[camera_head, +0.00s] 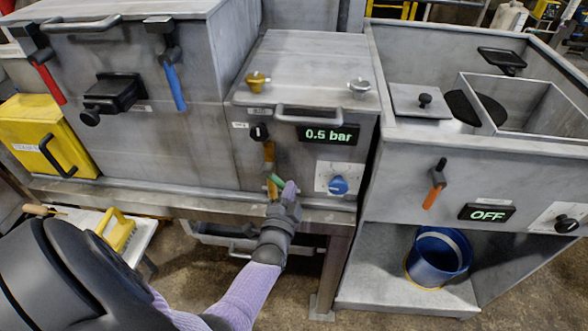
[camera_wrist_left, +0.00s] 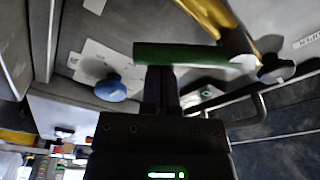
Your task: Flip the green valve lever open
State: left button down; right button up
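The green valve lever (camera_head: 275,183) sits at the lower end of a yellow pipe (camera_head: 269,157) on the front of the middle machine. In the left wrist view the green lever (camera_wrist_left: 182,54) lies across the picture in front of my fingertips. My left gripper (camera_head: 288,190) is at the lever from below and partly hides it in the head view. In the left wrist view the two fingers of the left gripper (camera_wrist_left: 161,82) are close together, side by side along the lever, with nothing seen between them. Whether they touch it is unclear. My right gripper is not in view.
A blue knob (camera_head: 338,185) is just right of the lever, below a display (camera_head: 329,135) reading 0.5 bar. A black knob (camera_head: 259,132) is above it. A metal ledge (camera_head: 200,204) runs below. An orange-handled lever (camera_head: 434,194) is farther right.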

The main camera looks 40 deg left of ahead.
aim_at(283, 177)
pick_arm(q)
jog(key=m, duration=0.1)
jog(key=a+f+m, duration=0.1)
jog(key=m, duration=0.1)
jog(key=shift+s+a+f+m+h, duration=0.2)
jog(key=shift+s+m+h, duration=0.1)
jog(key=shift+s, duration=0.1)
jog(key=shift+s+a+f+m+g, duration=0.2)
jog(key=shift+a+m, duration=0.15)
jog(key=shift+m, duration=0.4)
jog(key=shift+s+a+f+m+g, duration=0.1)
jog(key=shift+s+a+m, duration=0.2)
jog(key=shift+m, duration=0.45)
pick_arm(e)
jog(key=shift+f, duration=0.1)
pick_arm(q)
jog(key=shift+a, duration=0.1)
jog(key=shift+w, duration=0.15)
